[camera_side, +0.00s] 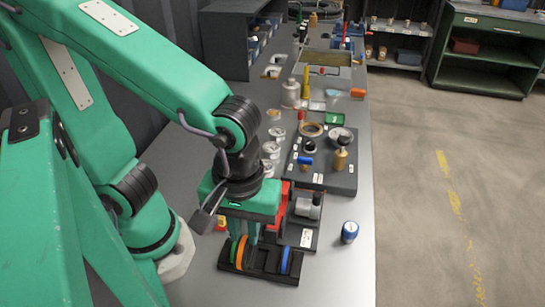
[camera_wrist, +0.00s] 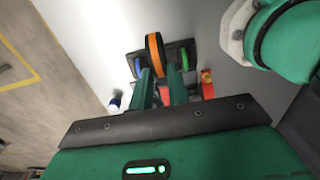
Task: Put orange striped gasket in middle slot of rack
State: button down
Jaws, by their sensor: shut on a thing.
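The black rack (camera_side: 266,271) stands on the grey bench below my gripper. A green gasket stands in its left end (camera_side: 233,251) and a blue gasket (camera_side: 285,261) in its right end. The orange striped gasket (camera_side: 241,252) is upright between them, close beside the green one in the side view. My gripper (camera_wrist: 161,75) is shut on the orange gasket (camera_wrist: 154,57), which shows a dark stripe on its edge. In the wrist view it stands over the rack, between the blue gasket (camera_wrist: 138,67) and the green gasket (camera_wrist: 184,55). I cannot tell whether it rests in the slot.
A red and grey fixture (camera_side: 306,207) stands just behind the rack. A blue-and-white can (camera_side: 349,232) is to the right near the bench edge. A dark board with brass parts (camera_side: 340,180) and several small cups lie further back. The bench right of the rack is clear.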

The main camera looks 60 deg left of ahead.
jog(key=shift+s+d+f, duration=0.1)
jog(key=shift+s+d, duration=0.05)
jog(key=shift+s, duration=1.1)
jog(key=shift+s+d+f, duration=0.1)
jog(key=shift+s+d, duration=0.05)
jog(key=shift+s, duration=1.1)
jog(key=w+a+f, duration=0.5)
jog(key=w+f, duration=0.2)
jog(key=w, duration=0.3)
jog(key=shift+w, duration=0.3)
jog(key=shift+f, duration=1.95)
jog(key=c, duration=1.3)
grip_release()
jog(key=shift+c, duration=0.2)
